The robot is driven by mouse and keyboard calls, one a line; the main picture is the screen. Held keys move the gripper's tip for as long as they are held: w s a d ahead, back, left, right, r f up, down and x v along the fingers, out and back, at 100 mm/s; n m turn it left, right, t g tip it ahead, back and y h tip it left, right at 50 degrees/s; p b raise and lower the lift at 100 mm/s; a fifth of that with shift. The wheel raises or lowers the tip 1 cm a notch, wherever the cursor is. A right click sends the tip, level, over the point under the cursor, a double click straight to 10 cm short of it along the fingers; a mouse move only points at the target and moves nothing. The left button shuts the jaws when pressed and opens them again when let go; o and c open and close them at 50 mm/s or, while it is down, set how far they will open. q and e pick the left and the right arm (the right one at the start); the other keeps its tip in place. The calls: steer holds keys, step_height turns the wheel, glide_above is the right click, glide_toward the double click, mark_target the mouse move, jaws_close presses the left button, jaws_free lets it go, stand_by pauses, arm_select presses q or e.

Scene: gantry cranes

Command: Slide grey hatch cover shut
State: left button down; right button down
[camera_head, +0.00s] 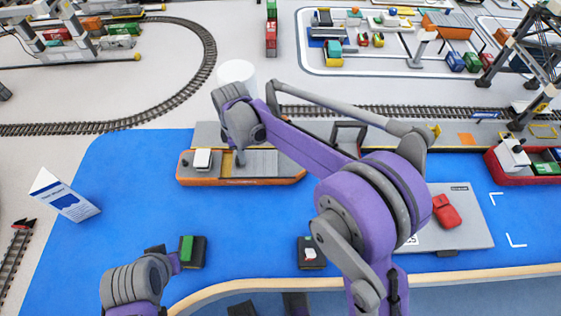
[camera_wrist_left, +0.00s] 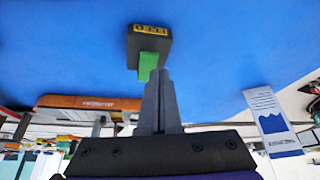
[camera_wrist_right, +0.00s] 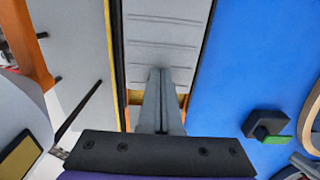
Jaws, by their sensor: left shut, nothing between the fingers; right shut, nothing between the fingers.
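The grey hatch cover (camera_head: 265,163) lies on the orange-hulled barge (camera_head: 240,182) at the middle left of the head view. In the right wrist view the ribbed cover (camera_wrist_right: 168,35) ends near my fingertips, and a yellow-orange strip of the hold shows beside them. My right gripper (camera_head: 240,158) is shut and empty, pointing down at the cover's left end. Its fingers (camera_wrist_right: 160,73) overlap that edge, so contact is unclear. My left gripper (camera_wrist_left: 158,75) is shut and empty near a green piece (camera_wrist_left: 147,65) on a dark block, away from the barge.
A white cabin (camera_head: 203,158) stands at the barge's left end. A grey quay strip and rail track lie behind it. A white-and-blue sign (camera_head: 64,195) stands at left. Blue mat between is clear.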

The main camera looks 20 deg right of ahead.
arm_select(q)
steer(key=shift+r, duration=0.1)
arm_select(e)
steer(key=shift+w+a, duration=0.25)
steer(key=shift+a, duration=0.65)
steer(key=shift+w+a, duration=0.25)
steer(key=shift+a, duration=0.6)
steer(key=shift+d, duration=0.1)
arm_select(q)
steer(key=shift+r, duration=0.15)
arm_select(e)
steer(key=shift+s+d+r, duration=0.2)
steer(key=shift+d+r, duration=0.1)
steer(key=shift+d, duration=0.25)
